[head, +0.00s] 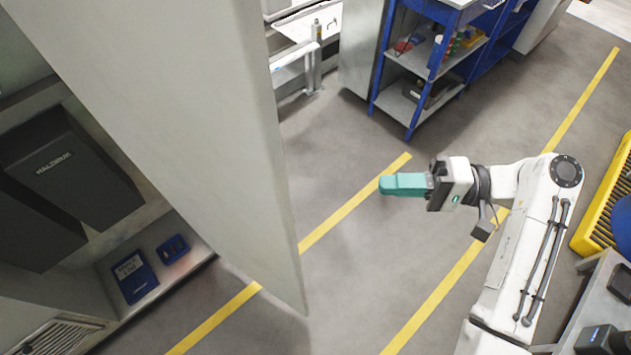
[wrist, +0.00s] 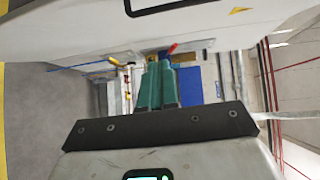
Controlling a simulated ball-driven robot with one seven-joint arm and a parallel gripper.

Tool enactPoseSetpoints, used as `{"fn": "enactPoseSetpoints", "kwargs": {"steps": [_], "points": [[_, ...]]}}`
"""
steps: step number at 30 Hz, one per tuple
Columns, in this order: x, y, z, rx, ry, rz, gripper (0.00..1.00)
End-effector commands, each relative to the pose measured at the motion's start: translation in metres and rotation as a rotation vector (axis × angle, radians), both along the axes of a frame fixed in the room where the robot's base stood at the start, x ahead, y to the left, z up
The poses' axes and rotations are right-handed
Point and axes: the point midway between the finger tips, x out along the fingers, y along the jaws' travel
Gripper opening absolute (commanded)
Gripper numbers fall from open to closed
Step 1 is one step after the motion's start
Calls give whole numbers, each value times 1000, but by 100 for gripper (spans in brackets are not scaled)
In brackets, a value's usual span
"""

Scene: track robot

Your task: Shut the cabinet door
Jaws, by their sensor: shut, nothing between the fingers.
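The cabinet door (head: 190,110) is a large pale grey panel standing wide open in the head view. It hangs in front of the open cabinet (head: 150,285) at the left. My gripper (head: 382,185) has teal fingers and is shut and empty. In the head view it is to the right of the door's free edge, with floor showing between them. In the wrist view the shut fingers (wrist: 160,68) point away from the camera. A pale panel with a dark handle (wrist: 165,5) spans the top of that view.
Dark bins (head: 75,165) and small blue boxes (head: 133,277) are inside the cabinet. A blue shelf rack (head: 425,60) stands at the back, and a yellow crate (head: 605,200) is at the right. Grey floor with yellow lines lies clear between the door and my arm.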

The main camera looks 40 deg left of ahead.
Motion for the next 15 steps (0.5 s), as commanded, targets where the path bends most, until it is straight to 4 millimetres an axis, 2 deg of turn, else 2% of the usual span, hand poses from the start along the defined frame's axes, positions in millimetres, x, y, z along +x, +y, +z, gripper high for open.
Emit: {"fn": "enactPoseSetpoints", "kwargs": {"steps": [1, 3, 6, 11, 15], "points": [[2, 6, 13, 31, 14, 28, 0], [3, 11, 27, 62, 31, 56, 0], [1, 16, 37, 85, 45, 78, 0], [-10, 28, 40, 90, 47, 84, 0], [-28, 45, 41, 88, 47, 84, 0]]}}
